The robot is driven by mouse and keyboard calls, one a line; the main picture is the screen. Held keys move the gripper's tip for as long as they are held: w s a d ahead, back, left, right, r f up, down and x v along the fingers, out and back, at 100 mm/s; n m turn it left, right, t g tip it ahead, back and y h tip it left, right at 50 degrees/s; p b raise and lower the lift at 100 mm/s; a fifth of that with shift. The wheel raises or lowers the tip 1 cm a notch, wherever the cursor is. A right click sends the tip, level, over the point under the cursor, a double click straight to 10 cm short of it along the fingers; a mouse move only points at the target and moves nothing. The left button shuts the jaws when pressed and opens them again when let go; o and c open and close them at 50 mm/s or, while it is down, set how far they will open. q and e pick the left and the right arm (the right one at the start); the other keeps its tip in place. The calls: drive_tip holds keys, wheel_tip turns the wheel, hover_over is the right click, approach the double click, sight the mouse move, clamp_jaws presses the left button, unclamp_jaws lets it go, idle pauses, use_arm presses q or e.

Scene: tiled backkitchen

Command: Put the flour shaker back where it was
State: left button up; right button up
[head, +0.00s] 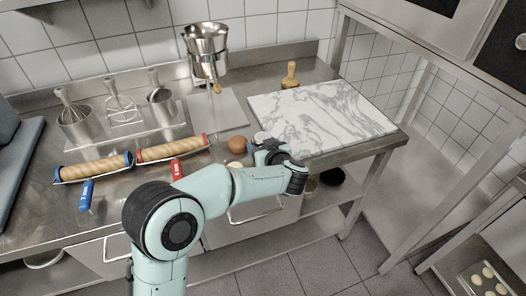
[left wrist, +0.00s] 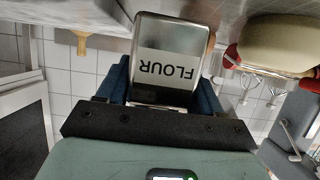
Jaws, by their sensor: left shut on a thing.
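The flour shaker (left wrist: 172,40) is a shiny metal container with a pale FLOUR label. It fills the middle of the left wrist view, where the picture is upside down. My left gripper (left wrist: 165,88) is shut on it, with a blue finger on each side. In the head view, my left gripper (head: 270,152) is at the counter's front edge, left of the marble board, and mostly hides the shaker. I cannot tell whether the shaker's base touches the counter. My right gripper is not in view.
A brown egg (head: 237,145) lies just left of the gripper. The marble board (head: 325,115) is to the right, with a wooden tool (head: 290,75) behind it. A metal funnel (head: 206,45) stands behind.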

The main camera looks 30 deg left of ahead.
use_arm(q)
drive_tip(key=shift+f, duration=0.55)
drive_tip(key=shift+f, duration=0.2)
drive_tip(key=o, duration=1.2)
drive_tip(key=shift+c, duration=0.2)
drive_tip(key=shift+r, duration=0.1)
drive_tip(key=shift+s+d+r, duration=0.1)
drive_tip(key=shift+d+r, duration=0.1)
drive_tip(key=p+v, duration=0.1)
drive_tip(key=v, duration=1)
drive_tip(key=shift+s+d, duration=0.2)
drive_tip(key=shift+d, duration=0.05)
drive_tip(key=shift+r, duration=0.1)
